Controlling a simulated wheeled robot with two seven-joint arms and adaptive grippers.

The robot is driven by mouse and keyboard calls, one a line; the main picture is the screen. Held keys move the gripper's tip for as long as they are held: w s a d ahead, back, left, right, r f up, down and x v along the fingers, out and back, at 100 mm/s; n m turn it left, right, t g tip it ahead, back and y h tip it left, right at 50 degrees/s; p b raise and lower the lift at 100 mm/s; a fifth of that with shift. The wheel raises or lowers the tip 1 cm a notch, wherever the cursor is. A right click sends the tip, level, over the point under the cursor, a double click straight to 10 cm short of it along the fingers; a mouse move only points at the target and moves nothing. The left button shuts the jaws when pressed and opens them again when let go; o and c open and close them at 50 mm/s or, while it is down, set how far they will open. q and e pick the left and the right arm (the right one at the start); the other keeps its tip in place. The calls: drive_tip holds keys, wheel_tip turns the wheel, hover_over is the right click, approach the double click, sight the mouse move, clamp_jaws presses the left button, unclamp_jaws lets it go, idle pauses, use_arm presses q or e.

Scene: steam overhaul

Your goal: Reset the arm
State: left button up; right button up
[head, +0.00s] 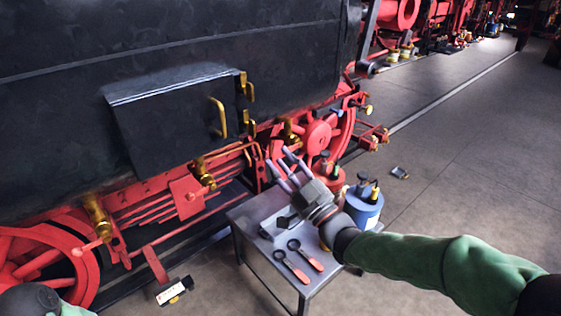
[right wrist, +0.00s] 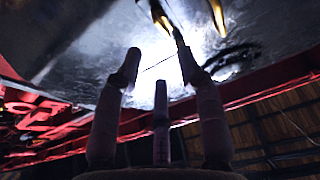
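My right arm comes in from the right in the head view, in a green sleeve. My right gripper (head: 283,168) is held above the small metal table, its fingers pointing up and left toward the locomotive. In the right wrist view the fingers of my right gripper (right wrist: 160,80) stand apart with nothing between them. Part of my left arm (head: 35,300) shows at the lower left corner in the head view. My left gripper's fingers are not seen there.
The metal table (head: 305,292) bears two red-handled tools (head: 303,262). The black locomotive (head: 170,120) with brass handles (head: 218,117) and red wheels (head: 45,262) fills the left. Floor at the right is mostly clear.

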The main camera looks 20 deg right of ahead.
drive_tip(key=w+a+f+m+g+h, duration=0.15)
drive_tip(key=f+g, duration=0.25)
drive_tip(key=f, duration=1.3)
drive_tip(key=w+a+f+m+g+h, duration=0.1)
drive_tip(key=a+f+m+g+h, duration=0.3)
drive_tip(key=f, duration=1.3)
drive_tip(key=s+a+f+g+y, duration=0.1)
drive_tip(key=s+f+g, duration=0.5)
drive_tip(key=s+f, duration=0.6)
drive_tip(key=s+a+f+g+y, duration=0.1)
drive_tip(key=s+a+f+g, duration=0.3)
drive_tip(key=s+f, duration=0.8)
drive_tip(key=f+g, duration=0.1)
drive_tip(key=g, duration=0.1)
drive_tip(key=shift+s+a+f+m+g, duration=0.2)
drive_tip(key=shift+f+m+g, duration=0.1)
drive_tip(key=shift+f+m, duration=0.05)
drive_tip(key=shift+o, duration=0.4)
